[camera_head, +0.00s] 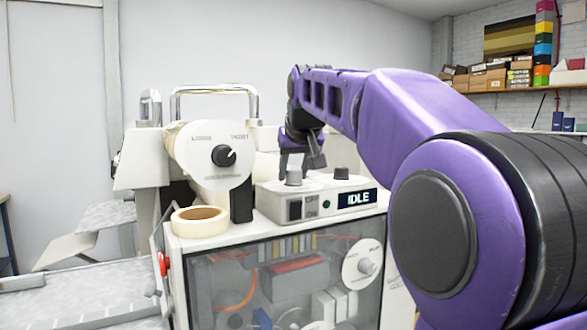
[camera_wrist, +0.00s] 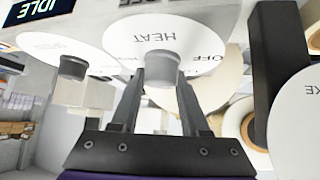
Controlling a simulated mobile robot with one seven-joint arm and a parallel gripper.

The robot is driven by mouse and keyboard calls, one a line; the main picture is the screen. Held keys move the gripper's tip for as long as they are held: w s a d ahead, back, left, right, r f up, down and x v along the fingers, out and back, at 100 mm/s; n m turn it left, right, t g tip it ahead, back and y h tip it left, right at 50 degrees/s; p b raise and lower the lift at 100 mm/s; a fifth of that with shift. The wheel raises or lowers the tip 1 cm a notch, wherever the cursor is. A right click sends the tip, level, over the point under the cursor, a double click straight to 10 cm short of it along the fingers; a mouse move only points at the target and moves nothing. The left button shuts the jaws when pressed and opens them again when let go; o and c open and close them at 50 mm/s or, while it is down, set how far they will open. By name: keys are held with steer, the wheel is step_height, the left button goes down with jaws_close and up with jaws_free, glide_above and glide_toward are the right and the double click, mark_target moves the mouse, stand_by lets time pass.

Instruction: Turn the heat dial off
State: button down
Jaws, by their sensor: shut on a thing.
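The heat dial (camera_wrist: 190,40) is a white disc marked HEAT, with OFF printed near its right side in the wrist view, where lettering is upside down. Its grey knob (camera_wrist: 160,68) sits between the fingers of my gripper (camera_wrist: 155,80), which are shut on it. In the head view my gripper (camera_head: 300,158) reaches down onto the left grey knob (camera_head: 293,177) on top of the control box. The dial face is hidden there by the low angle. I cannot tell exactly where the knob's pointer stands.
A second knob (camera_head: 342,174) stands close on the right. The box front has a rocker switch (camera_head: 295,210) and a display (camera_head: 357,197) reading IDLE. A loose/tight dial (camera_head: 214,157) and a tape roll (camera_head: 199,221) are at left. A shelf (camera_head: 520,88) with boxes hangs behind.

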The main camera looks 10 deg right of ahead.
steer(key=shift+n+y, duration=0.4)
steer(key=shift+n, duration=0.1)
steer(key=shift+c, duration=2.1)
jaws_free()
steer(key=shift+r, duration=0.1)
